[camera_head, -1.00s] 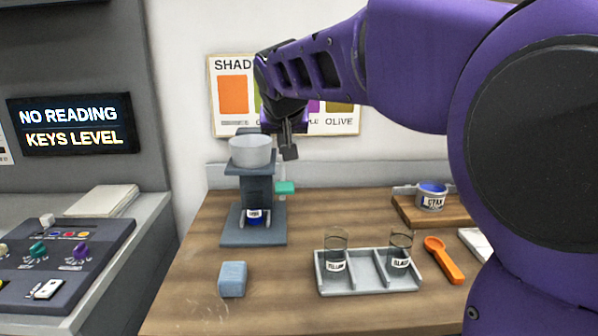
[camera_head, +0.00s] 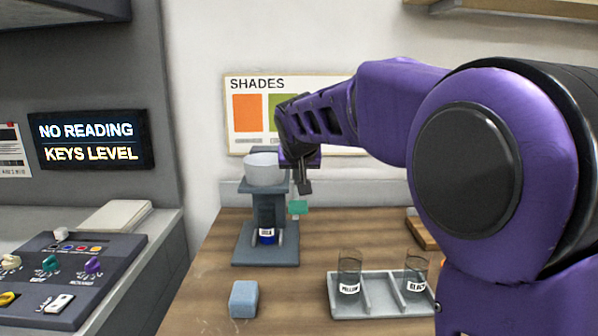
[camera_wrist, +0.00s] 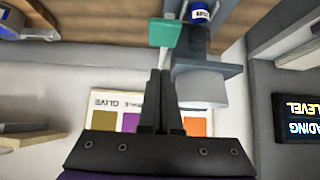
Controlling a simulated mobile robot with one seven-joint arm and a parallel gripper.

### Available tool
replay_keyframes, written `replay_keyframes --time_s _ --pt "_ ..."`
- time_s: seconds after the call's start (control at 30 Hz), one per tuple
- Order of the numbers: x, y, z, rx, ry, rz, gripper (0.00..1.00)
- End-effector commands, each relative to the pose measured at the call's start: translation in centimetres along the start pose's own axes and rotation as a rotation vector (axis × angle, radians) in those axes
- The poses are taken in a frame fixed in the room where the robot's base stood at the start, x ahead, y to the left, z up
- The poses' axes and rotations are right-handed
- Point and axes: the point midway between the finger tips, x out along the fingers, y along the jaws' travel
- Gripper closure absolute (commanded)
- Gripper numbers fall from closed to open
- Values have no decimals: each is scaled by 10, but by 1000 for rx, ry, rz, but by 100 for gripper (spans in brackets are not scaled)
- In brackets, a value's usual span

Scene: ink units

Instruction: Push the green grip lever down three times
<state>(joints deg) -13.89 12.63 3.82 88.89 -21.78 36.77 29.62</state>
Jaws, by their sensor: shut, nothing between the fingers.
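The green grip lever (camera_head: 298,207) sticks out on the right side of a grey dispenser stand (camera_head: 268,188). It also shows in the wrist view (camera_wrist: 164,33), at the end of a pale rod. My gripper (camera_head: 304,188) is shut and empty, pointing down just above the lever. In the wrist view my fingertips (camera_wrist: 160,74) are together just short of the green grip; a small gap seems to separate them, and I cannot tell contact for certain. A pale round bowl (camera_head: 263,168) sits on top of the stand. A blue labelled jar (camera_head: 266,236) stands at its base.
A grey tray (camera_head: 372,309) with labelled glasses is at the right front. A blue block (camera_head: 243,299) lies in front of the stand. A control panel (camera_head: 58,275) and a lit display (camera_head: 92,140) are at left. A shades poster (camera_head: 247,113) hangs behind.

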Motion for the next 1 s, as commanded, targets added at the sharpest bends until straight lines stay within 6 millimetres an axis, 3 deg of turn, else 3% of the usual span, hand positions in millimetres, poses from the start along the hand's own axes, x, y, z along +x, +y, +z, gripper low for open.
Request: replay_keyframes --time_s 0.1,0.3,1.0 --pt "27 0 1 0 -2 0 100" --pt "47 0 21 -1 0 -1 100" --pt "56 0 27 1 0 0 100"
